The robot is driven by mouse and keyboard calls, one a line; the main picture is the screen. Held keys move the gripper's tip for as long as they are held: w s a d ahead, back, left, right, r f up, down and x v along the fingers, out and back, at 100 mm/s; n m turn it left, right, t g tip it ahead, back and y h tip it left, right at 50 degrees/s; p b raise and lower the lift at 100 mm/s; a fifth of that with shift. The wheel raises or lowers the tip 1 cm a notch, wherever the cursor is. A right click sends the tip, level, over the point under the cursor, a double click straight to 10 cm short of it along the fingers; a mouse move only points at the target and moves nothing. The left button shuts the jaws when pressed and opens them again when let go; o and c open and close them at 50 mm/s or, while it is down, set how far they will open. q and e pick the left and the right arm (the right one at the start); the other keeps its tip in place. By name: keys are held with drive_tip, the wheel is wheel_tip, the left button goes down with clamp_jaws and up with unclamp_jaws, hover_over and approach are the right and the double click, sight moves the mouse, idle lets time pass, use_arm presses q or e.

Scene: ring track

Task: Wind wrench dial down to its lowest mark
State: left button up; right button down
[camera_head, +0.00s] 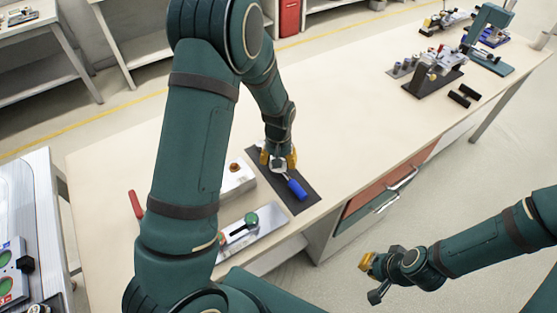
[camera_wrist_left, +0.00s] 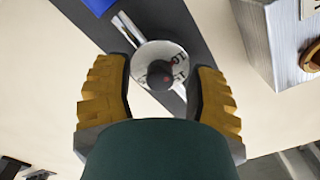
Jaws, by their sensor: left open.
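The wrench lies on a dark mat (camera_head: 309,204), its blue handle (camera_head: 297,189) pointing toward the table's front edge. My left gripper (camera_head: 279,160) is over its far end and hides most of it. In the left wrist view the round pale dial (camera_wrist_left: 147,52) with a dark central knob (camera_wrist_left: 159,75) shows between the yellow fingers of my left gripper (camera_wrist_left: 160,82). The fingers are spread, one on each side of the dial, with visible gaps. My right gripper (camera_head: 371,275) hangs off the table's front side, away from the wrench.
A metal box with an orange knob (camera_head: 233,168) stands close left of the mat. A plate with a green knob (camera_head: 251,219) and a red-handled tool (camera_head: 136,205) lie nearer. Fixtures (camera_head: 434,74) stand far right. The table's middle is clear.

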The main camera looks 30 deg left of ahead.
use_arm(q)
wheel_tip(320, 180, up, 12)
idle(0.6)
